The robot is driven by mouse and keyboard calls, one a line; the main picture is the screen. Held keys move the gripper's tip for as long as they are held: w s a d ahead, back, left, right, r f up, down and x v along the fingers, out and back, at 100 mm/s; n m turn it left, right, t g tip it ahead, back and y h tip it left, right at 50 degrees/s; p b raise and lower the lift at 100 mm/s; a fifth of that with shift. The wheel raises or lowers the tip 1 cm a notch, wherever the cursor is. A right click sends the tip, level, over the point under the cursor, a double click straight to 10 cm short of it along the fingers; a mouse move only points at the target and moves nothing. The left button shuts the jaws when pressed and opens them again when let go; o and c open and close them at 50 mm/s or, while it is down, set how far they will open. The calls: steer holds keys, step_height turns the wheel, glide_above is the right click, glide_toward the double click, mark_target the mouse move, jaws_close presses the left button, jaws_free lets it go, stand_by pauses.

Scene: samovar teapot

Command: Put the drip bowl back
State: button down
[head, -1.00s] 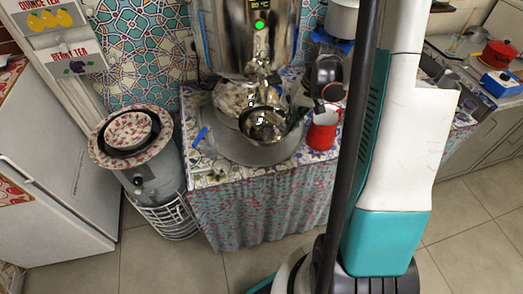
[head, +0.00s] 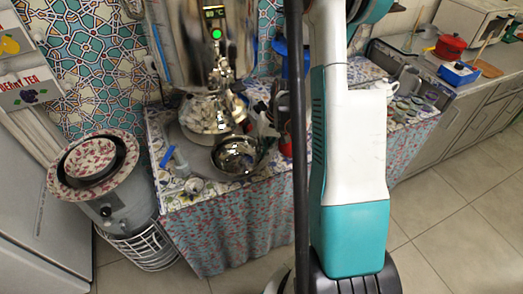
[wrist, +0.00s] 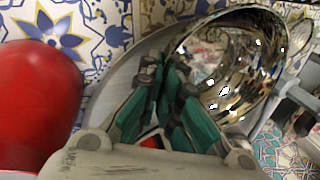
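The drip bowl (head: 235,158) is a shiny metal bowl, low in front of the samovar (head: 212,110) and over the grey round tray (head: 178,138). In the wrist view the drip bowl (wrist: 232,70) is large and its mirror-like inside faces the camera; it looks tilted. My gripper (head: 264,132) is at the bowl's right side. In the wrist view my gripper (wrist: 168,75) has its teal fingers close together at the bowl's near rim, apparently pinching it. The exact contact is partly hidden by the fingers.
A red jug (wrist: 35,100) stands close beside my gripper. A patterned bowl (head: 92,155) sits on a grey container at left. Open floor (head: 450,210) lies at right.

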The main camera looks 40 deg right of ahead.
steer(key=shift+f, duration=0.15)
steer(key=c, duration=1.8)
jaws_free()
steer(key=p+v, duration=0.4)
steer(key=v, duration=0.8)
steer(key=shift+p, duration=0.35)
